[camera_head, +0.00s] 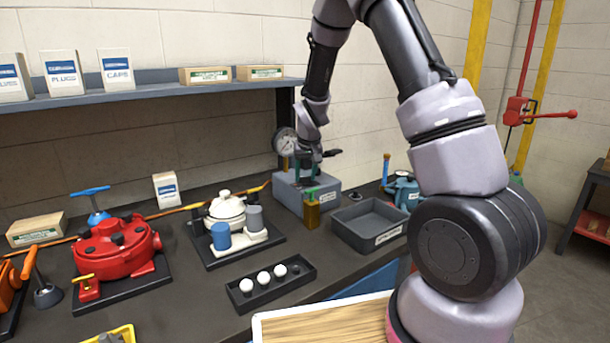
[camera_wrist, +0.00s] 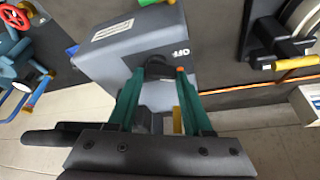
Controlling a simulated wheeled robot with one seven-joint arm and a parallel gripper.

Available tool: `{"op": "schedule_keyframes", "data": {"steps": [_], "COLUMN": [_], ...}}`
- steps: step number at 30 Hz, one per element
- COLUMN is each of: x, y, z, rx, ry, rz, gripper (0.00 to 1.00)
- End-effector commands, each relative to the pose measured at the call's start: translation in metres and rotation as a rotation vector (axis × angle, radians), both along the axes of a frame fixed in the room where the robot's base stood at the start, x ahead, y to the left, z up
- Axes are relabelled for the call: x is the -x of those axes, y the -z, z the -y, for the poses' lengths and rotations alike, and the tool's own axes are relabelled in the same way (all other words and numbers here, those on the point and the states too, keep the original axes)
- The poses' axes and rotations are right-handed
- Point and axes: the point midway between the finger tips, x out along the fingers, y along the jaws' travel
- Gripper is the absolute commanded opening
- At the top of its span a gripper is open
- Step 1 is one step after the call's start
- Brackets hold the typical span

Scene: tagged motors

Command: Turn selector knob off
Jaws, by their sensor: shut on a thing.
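A grey selector box (camera_head: 290,195) stands on the bench below the wall shelf, and it fills the upper middle of the wrist view (camera_wrist: 120,50). An "OFF" label (camera_wrist: 181,52) is on its face, right of the fingers. My gripper (camera_head: 309,180) reaches down onto the box from above. In the wrist view its two green fingers (camera_wrist: 162,72) are shut on the dark selector knob (camera_wrist: 157,66). The fingers hide much of the knob, so I cannot tell which way it points.
A round gauge (camera_head: 285,141) stands behind the box. A white motor (camera_head: 227,207) and a red motor (camera_head: 115,247) are on the left. The shelf (camera_head: 190,88) runs above the bench.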

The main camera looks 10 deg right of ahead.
Motion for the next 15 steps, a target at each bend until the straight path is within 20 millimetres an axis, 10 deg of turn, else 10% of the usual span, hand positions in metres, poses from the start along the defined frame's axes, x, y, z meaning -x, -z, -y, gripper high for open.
{"op": "schedule_keyframes", "data": {"steps": [15], "x": [0.0001], "y": [-0.0008], "z": [0.0042], "rx": [-0.001], "ry": [-0.347], "rz": [0.002], "gripper": [0.0]}}
